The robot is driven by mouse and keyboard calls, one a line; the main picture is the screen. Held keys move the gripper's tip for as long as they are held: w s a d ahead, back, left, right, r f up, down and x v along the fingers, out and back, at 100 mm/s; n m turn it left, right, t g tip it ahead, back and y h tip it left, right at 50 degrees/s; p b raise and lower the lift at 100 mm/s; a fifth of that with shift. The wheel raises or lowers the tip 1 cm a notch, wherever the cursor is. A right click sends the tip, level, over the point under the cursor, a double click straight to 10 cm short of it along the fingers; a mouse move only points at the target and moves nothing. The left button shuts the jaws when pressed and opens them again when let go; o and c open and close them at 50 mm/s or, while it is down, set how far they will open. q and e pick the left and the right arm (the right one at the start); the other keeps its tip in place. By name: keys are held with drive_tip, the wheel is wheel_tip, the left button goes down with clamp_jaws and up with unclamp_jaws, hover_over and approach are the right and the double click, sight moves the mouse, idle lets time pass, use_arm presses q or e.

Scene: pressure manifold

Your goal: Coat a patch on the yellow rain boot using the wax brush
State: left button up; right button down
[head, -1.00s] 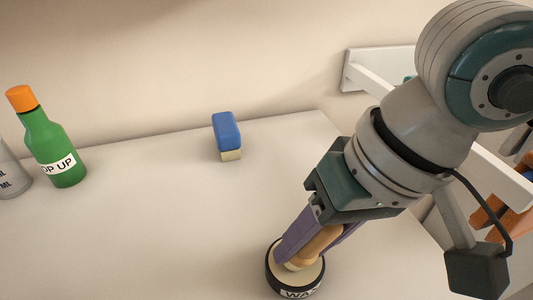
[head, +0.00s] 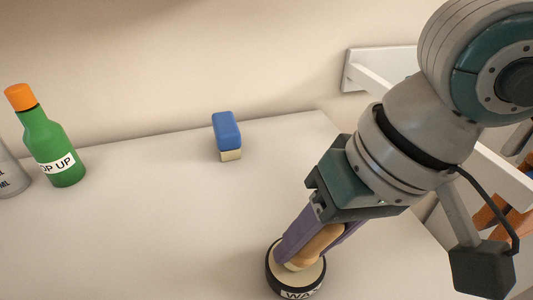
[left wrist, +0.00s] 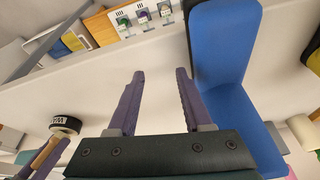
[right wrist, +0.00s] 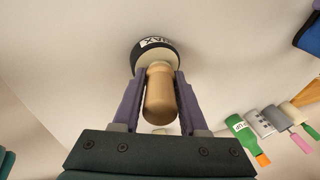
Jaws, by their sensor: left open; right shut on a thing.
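My right gripper (head: 312,240) is shut on a tan wooden handle (right wrist: 160,92), which appears to be the wax brush. The handle's lower end meets the cream top of a round black tin labelled WAX (head: 300,292) on the table. The brush's bristle end is hidden. The tin also shows in the right wrist view (right wrist: 155,44) and at the left of the left wrist view (left wrist: 65,124). My left gripper (left wrist: 159,74) is open and empty, and is not in the head view.
A blue block with a cream base (head: 227,132) stands near the table's back edge. A green bottle with an orange cap (head: 50,145) and a grey container (head: 10,175) stand at left. A big blue object (left wrist: 225,70) is beside my left gripper. The table's middle (head: 150,230) is clear.

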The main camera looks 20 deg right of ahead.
drive_tip(key=shift+f, duration=0.1)
use_arm(q)
drive_tip(key=shift+a+r+p, duration=0.15)
drive_tip(key=shift+r+p, duration=0.7)
use_arm(e)
drive_tip(key=shift+r, duration=1.35)
use_arm(q)
drive_tip(key=shift+r+p, duration=1.2)
use_arm(e)
drive_tip(key=shift+r, duration=2.25)
